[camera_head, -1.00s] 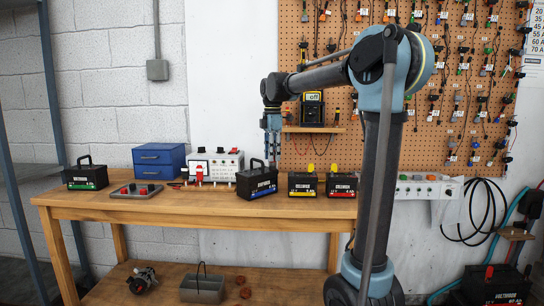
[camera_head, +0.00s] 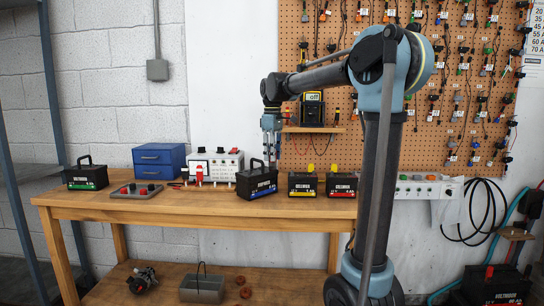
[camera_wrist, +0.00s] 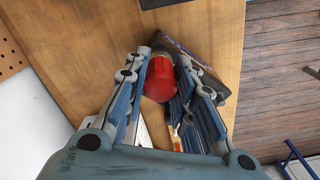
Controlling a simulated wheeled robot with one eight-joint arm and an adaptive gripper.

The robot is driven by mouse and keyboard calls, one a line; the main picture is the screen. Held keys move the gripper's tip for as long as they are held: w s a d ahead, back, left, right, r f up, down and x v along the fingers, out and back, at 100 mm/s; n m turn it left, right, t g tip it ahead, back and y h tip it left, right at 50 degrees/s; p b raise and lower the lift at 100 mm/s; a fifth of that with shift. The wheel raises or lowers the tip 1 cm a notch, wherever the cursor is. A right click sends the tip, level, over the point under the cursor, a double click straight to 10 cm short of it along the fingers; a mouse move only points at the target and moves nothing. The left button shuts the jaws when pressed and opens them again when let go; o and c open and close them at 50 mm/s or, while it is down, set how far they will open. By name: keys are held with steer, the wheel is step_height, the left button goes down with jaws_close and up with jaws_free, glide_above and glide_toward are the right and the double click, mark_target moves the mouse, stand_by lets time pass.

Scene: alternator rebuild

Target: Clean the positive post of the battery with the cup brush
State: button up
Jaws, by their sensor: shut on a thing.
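My gripper (camera_head: 271,152) is above the bench, pointing down over the black battery with a blue label stripe and raised handle (camera_head: 257,183). In the wrist view, its fingers are closed around a red rounded thing (camera_wrist: 160,79), which looks like the cup brush. A dark battery (camera_wrist: 207,73) lies just beyond the fingertips. The positive post cannot be made out, and the brush's bristle end is hidden. Whether the brush touches the battery cannot be told.
On the bench (camera_head: 180,205) stand a green-striped battery (camera_head: 87,176), a blue drawer box (camera_head: 159,158), a white tester (camera_head: 215,166), and yellow-striped (camera_head: 302,184) and red-striped (camera_head: 341,184) batteries close to the right. A multimeter (camera_head: 313,109) sits on a shelf behind.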

steer(key=n, duration=0.4)
steer(key=shift+n, duration=0.4)
steer(key=shift+r, duration=3.8)
